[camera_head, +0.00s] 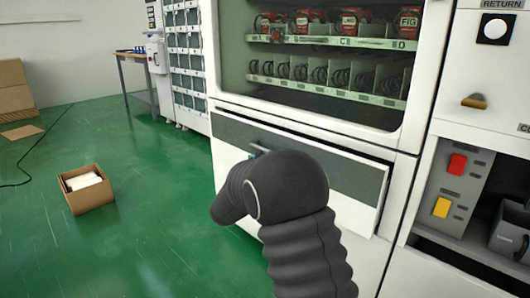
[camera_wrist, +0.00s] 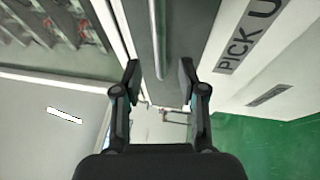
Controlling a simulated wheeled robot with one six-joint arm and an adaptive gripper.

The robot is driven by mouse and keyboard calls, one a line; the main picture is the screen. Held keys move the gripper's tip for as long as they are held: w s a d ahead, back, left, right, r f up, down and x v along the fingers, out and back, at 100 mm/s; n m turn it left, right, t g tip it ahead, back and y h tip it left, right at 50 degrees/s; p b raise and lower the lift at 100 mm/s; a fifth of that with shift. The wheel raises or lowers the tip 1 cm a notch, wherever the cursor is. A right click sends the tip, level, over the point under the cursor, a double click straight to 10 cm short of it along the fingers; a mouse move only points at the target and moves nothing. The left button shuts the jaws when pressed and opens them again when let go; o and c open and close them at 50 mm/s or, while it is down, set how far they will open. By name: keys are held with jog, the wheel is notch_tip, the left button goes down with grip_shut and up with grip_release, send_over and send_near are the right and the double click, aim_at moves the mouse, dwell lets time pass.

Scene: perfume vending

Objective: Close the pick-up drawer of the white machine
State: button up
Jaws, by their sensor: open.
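The white machine (camera_head: 425,85) fills the right of the head view. Its pick-up drawer (camera_head: 355,175) has a dark grey front panel and juts out a little below the glass window, with a narrow gap along its top. My gripper (camera_wrist: 159,82) is open in the wrist view, one finger on each side of a grey strip with a long metal bar (camera_wrist: 160,40). White surface with "PICK UP" lettering (camera_wrist: 248,36) lies to the right of the fingers. I cannot tell whether the fingers touch anything. In the head view my arm hides most of the gripper and part of the drawer.
Red items (camera_head: 350,20) stand on shelves behind the glass. An open cardboard box (camera_head: 88,190) sits on the green floor at left. A panel with red and yellow buttons (camera_head: 450,185) is at right. The floor between box and machine is clear.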

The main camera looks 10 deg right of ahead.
aim_at(265, 150)
jog(key=x, duration=0.7)
jog(key=shift+c, duration=0.2)
grip_shut()
